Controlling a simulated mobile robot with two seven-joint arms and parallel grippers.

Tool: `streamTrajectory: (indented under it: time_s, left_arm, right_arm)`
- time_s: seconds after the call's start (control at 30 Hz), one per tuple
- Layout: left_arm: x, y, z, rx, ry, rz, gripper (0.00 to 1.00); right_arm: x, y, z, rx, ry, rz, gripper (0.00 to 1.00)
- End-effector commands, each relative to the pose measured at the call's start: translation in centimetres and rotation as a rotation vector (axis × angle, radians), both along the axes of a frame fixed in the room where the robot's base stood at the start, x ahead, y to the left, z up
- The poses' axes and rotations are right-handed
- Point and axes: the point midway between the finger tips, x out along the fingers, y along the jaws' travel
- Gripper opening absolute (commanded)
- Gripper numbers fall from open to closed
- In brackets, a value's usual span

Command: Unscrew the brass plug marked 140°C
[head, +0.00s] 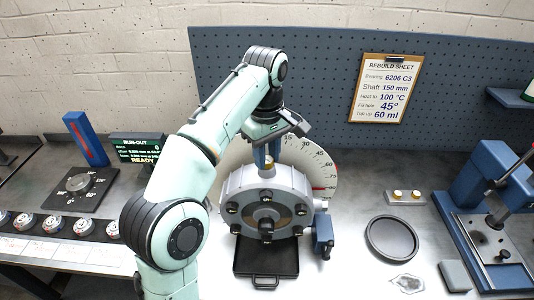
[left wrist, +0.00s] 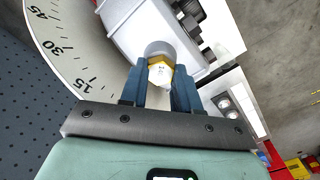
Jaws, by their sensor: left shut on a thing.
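My left gripper (head: 265,158) points down at the top of the grey round housing (head: 238,187). Its two blue fingers are shut on a brass plug (head: 267,171) on top of the housing. In the left wrist view, the fingers (left wrist: 162,88) sit on both sides of the plug (left wrist: 160,73), which has a pale face with a small mark and a yellow brass edge. The mark is too small to read, so I cannot tell whether it says 140°C. The plug's lower part is hidden in the housing top. My right gripper is not in view.
A dial plate (head: 322,168) stands behind the housing, and a black tray (head: 265,281) lies in front. Two small brass-topped pieces sit on a grey holder (head: 405,203). A dark round dish (head: 391,238) and a blue press (head: 480,175) stand to the right.

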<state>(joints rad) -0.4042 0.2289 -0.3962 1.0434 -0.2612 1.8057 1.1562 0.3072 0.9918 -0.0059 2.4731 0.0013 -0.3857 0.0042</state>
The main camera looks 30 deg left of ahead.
Motion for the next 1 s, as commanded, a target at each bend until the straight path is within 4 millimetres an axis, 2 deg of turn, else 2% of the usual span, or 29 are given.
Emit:
streamTrajectory:
  time_s: [0.17,0.27,1.0]
  left_arm:
    - [0.00,0.07,0.03,0.001,-0.001,0.004,0.00]
    - [0.01,0.06,0.05,0.001,-0.001,0.071,0.00]
    - [0.04,0.07,0.13,-0.005,0.004,1.218,0.00]
  right_arm:
    - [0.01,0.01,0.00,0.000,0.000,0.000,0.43]
    - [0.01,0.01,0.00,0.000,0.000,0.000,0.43]
    - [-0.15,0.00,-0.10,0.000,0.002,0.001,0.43]
